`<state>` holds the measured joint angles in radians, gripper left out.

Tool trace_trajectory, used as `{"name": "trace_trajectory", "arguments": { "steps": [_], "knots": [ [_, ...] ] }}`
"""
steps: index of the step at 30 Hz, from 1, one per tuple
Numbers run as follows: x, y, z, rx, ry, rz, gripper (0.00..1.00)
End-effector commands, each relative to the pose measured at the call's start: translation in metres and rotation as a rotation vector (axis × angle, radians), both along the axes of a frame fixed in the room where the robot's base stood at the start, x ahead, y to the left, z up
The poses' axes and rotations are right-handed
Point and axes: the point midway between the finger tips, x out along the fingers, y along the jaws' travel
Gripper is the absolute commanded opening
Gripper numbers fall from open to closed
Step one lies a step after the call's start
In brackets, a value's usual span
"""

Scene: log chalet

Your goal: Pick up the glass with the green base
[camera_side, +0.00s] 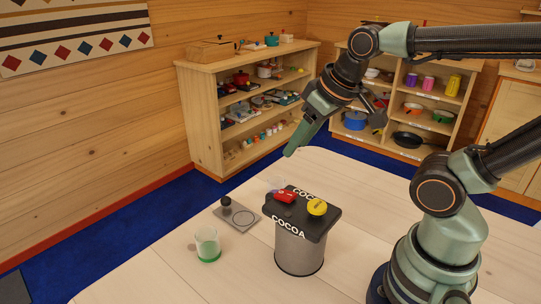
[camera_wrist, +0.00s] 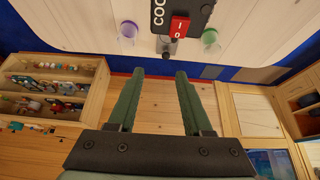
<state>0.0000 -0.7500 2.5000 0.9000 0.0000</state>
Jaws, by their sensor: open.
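The glass with the green base (camera_side: 207,243) stands upright on the pale table, left of the cocoa canister. It also shows at the top of the wrist view, right of centre (camera_wrist: 210,40). A second clear glass with a purplish base (camera_side: 277,184) stands partly hidden behind the canister; in the wrist view it is at top left (camera_wrist: 128,34). My gripper (camera_side: 289,152) is high above the table's far side, apart from both glasses. In the wrist view its two fingers (camera_wrist: 160,75) are spread, with nothing between them.
The cocoa canister (camera_side: 300,254) carries a dark lid or board with a red block (camera_side: 285,196) and a yellow round piece (camera_side: 317,207). A grey plate (camera_side: 243,220) with a dark knob lies beside the green-based glass. Shelves (camera_side: 225,105) stand beyond the table. The front left tabletop is clear.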

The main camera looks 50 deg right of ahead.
Motion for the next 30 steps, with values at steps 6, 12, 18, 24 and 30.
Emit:
{"name": "trace_trajectory", "arguments": {
  "steps": [6, 12, 18, 24, 30],
  "knots": [
    [0.0, 0.0, 0.0, 0.0, 0.0, 0.0, 1.0],
    [0.0, 0.0, 0.0, 0.0, 0.0, 0.0, 1.0],
    [0.009, 0.007, 0.002, -0.026, 0.031, 0.072, 1.0],
    [0.04, 0.031, 0.0, -0.111, 0.131, 0.328, 1.0],
    [0.076, 0.065, -0.015, -0.195, 0.232, 0.625, 1.0]
  ]
}}
